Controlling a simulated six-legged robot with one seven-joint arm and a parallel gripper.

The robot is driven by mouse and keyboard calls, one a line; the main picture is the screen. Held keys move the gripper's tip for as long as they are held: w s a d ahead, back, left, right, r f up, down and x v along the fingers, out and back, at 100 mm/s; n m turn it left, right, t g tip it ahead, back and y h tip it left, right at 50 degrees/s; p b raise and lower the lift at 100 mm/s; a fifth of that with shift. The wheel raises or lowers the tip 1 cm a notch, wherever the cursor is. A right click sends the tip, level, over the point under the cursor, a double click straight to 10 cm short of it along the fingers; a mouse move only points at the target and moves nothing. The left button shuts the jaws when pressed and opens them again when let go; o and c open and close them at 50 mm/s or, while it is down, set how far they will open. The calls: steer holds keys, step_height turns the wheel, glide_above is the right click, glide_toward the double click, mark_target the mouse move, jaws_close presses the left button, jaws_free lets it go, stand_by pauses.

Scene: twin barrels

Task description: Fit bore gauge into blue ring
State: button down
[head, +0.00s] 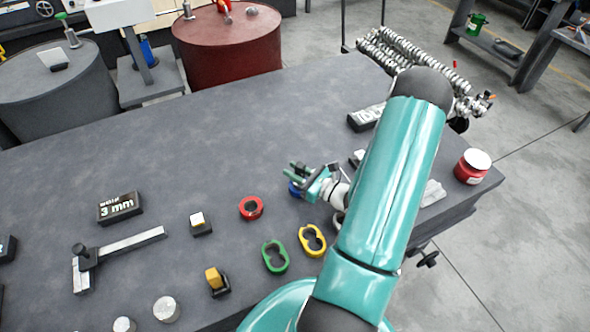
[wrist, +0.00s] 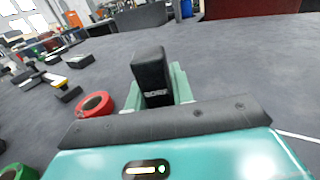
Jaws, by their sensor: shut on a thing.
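The bore gauge is a black block with white lettering, upright between my teal fingers in the wrist view (wrist: 153,75). My gripper (head: 300,173) is shut on it; it also shows in the wrist view (wrist: 155,92). The blue ring (head: 293,188) shows as a small patch of blue on the table, right beside and partly behind my gripper in the head view. It is hidden in the wrist view. I cannot tell whether the gauge touches the ring or stands in it.
A red ring (head: 242,210) lies left of my gripper. Green (head: 265,250) and yellow (head: 322,246) double-loop pieces lie nearer me. A caliper (head: 130,241), a "3 mm" block (head: 119,207) and small blocks lie left. The table behind my gripper is clear. Barrels stand beyond.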

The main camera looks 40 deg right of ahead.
steer(key=shift+f, duration=0.45)
steer(key=c, duration=1.1)
jaws_free()
steer(key=shift+f, duration=0.1)
